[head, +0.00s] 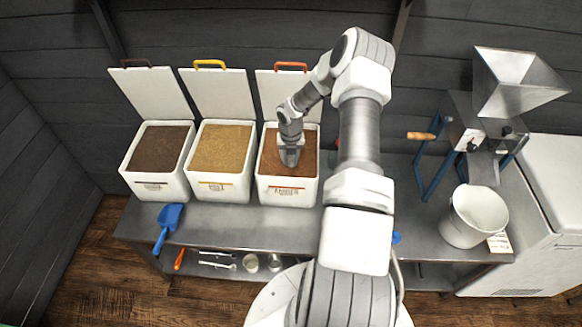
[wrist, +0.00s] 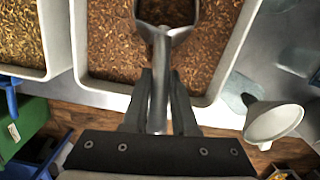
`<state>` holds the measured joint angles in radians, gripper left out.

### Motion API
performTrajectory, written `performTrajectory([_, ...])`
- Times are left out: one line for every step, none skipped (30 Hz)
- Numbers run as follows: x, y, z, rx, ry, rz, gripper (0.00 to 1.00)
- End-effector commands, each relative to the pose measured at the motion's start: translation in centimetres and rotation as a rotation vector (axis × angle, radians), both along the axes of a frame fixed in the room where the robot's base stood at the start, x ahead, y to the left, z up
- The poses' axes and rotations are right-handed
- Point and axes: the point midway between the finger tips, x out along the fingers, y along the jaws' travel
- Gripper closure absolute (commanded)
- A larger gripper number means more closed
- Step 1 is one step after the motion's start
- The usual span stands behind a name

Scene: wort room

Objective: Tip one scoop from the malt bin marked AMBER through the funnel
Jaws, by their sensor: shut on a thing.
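The AMBER malt bin (head: 290,190) is the right one of three open white bins, filled with reddish-brown grain (wrist: 110,40). My gripper (wrist: 160,82) is over this bin and shut on the handle of a metal scoop (wrist: 158,108). The scoop's bowl is at the top edge of the wrist view, over or in the grain; how deep is not clear. Some dark grain seems to show in the bowl. A white funnel (wrist: 272,122) shows to the right of the bin in the wrist view. I cannot make it out in the head view, where my arm blocks part of the bench.
A dark-brown malt bin (head: 157,180) and a golden malt bin (head: 219,185) stand to the left, lids raised behind. A blue scoop (head: 168,218) lies at the bench's front edge. A mill with a metal hopper (head: 512,90) and a white bucket (head: 475,218) stand at right.

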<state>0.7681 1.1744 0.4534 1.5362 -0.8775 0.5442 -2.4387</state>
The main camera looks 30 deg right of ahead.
Motion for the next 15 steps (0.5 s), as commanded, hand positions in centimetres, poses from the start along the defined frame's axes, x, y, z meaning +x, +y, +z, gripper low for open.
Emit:
performTrajectory([0.5, -0.2, -0.4, -0.005, -0.01, 0.0, 1.0])
performTrajectory([0.6, -0.3, -0.6, -0.011, -0.017, 0.003, 1.0])
performTrajectory([0.3, -0.1, -0.8, -0.024, -0.033, 0.005, 1.0])
performTrajectory([0.2, -0.1, -0.9, -0.033, -0.046, 0.007, 1.0])
performTrajectory([0.1, 0.0, -1.0, -0.039, -0.057, 0.007, 1.0])
performTrajectory([0.0, 0.1, -1.0, -0.046, -0.074, 0.006, 1.0])
performTrajectory([0.0, 0.1, -1.1, -0.05, -0.085, 0.005, 1.0])
performTrajectory([0.0, 0.1, -1.2, -0.055, -0.09, 0.005, 1.0])
performTrajectory([-0.1, 0.1, -1.3, -0.06, -0.099, 0.004, 1.0])
performTrajectory([-0.1, 0.1, -1.3, -0.065, -0.106, 0.004, 1.0])
performTrajectory([-0.2, 0.2, -1.3, -0.069, -0.112, 0.005, 1.0])
performTrajectory([-0.2, 0.2, -1.4, -0.074, -0.12, 0.004, 1.0])
performTrajectory([-0.3, 0.2, -1.5, -0.077, -0.125, 0.004, 1.0])
performTrajectory([-0.3, 0.3, -1.5, -0.079, -0.133, 0.004, 1.0])
performTrajectory([-0.4, 0.3, -1.6, -0.084, -0.141, 0.004, 1.0])
